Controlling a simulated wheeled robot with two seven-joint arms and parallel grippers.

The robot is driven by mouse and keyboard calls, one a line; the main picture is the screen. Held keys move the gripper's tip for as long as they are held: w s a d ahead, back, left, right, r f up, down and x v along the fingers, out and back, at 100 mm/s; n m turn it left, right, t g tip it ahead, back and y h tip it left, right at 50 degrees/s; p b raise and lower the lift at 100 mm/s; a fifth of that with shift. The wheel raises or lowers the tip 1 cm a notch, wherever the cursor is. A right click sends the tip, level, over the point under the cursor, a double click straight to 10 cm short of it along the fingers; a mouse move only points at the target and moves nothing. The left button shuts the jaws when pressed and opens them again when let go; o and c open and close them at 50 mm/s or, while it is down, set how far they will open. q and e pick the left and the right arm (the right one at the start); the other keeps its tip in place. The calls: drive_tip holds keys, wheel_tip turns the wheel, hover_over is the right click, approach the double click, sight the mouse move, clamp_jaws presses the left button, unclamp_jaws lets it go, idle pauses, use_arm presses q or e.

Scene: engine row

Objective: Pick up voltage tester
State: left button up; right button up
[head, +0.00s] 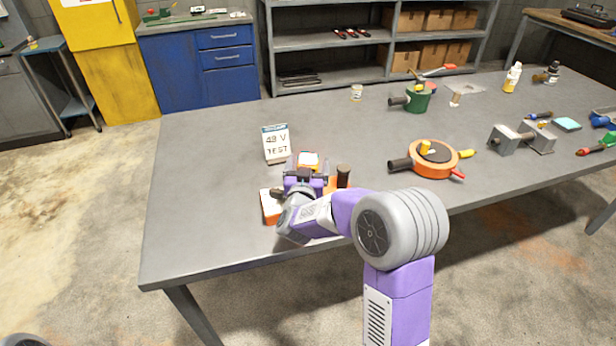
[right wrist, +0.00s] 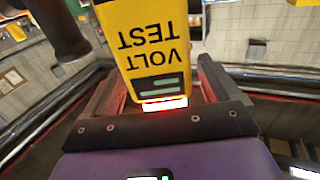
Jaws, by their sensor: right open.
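The voltage tester (right wrist: 150,45) fills the upper middle of the right wrist view. It is yellow, with VOLT TEST lettering upside down there and a red glow at its near end. In the head view its top appears as a small red and white patch (head: 308,159) just beyond my right gripper (head: 305,173). My right gripper is open, with its two dark fingers on either side of the tester in the right wrist view; whether they touch it I cannot tell. My left gripper is in neither view.
A white sign reading 48 V TEST (head: 276,145) stands behind the gripper. An orange and white block (head: 270,207) and a dark cylinder (head: 343,175) are close beside it. An orange round part (head: 437,160) lies to the right. The grey table (head: 200,200) is clear at left.

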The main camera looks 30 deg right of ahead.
drive_tip(key=c, duration=1.3)
wheel_tip(320, 180, up, 10)
drive_tip(key=p, duration=0.4)
